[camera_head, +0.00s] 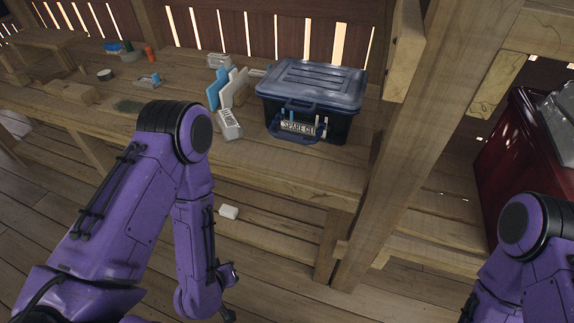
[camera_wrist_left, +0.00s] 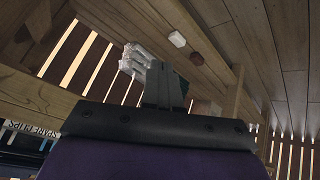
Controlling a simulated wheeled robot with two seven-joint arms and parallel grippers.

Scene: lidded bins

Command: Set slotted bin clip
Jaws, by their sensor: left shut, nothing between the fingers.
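A dark blue lidded bin (camera_head: 311,82) stands on the wooden bench with its lid on. Part of the bin's label (camera_wrist_left: 30,130) shows at the left edge of the left wrist view. My left gripper (camera_wrist_left: 165,82) is shut, below and in front of the bench in the head view, apart from the bin. A pale piece (camera_wrist_left: 135,60) shows beside its fingers; I cannot tell what it is. I cannot single out a separate clip. My right gripper is out of view.
Blue and white panels (camera_head: 226,88) and a grey slotted piece (camera_head: 229,124) are left of the bin. A small white block (camera_head: 229,212) lies below the bench top. A wooden post (camera_head: 425,130) stands right of the bin, with a red container (camera_head: 515,140) beyond.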

